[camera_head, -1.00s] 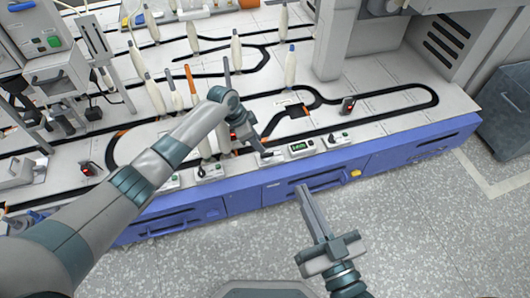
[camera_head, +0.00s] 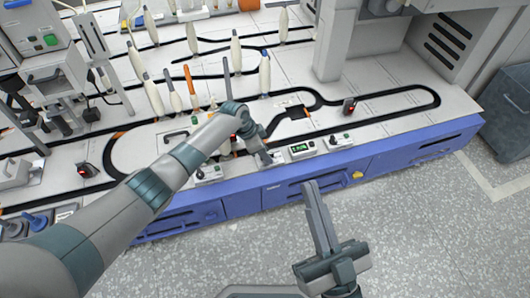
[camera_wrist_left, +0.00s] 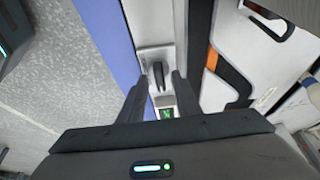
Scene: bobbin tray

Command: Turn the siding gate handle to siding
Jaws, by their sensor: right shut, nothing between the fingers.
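A dark lever handle (camera_wrist_left: 158,74) stands on a pale plate (camera_wrist_left: 150,54) at the front edge of the track table, seen in the left wrist view. I take it for the siding gate handle; its label is not readable. My left gripper (camera_wrist_left: 161,100) is open, with its two fingers on either side of the handle's line. In the head view the left gripper (camera_head: 266,160) is low over this plate and hides most of the handle. My right gripper (camera_head: 311,184) is shut and empty, in front of the blue table front.
A box with a green display (camera_head: 301,149) and a switch box (camera_head: 341,140) sit right of the left gripper. Another switch box (camera_head: 208,173) sits left. Several bobbins, one at the back (camera_head: 264,72), stand on the black track. Grey floor lies in front.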

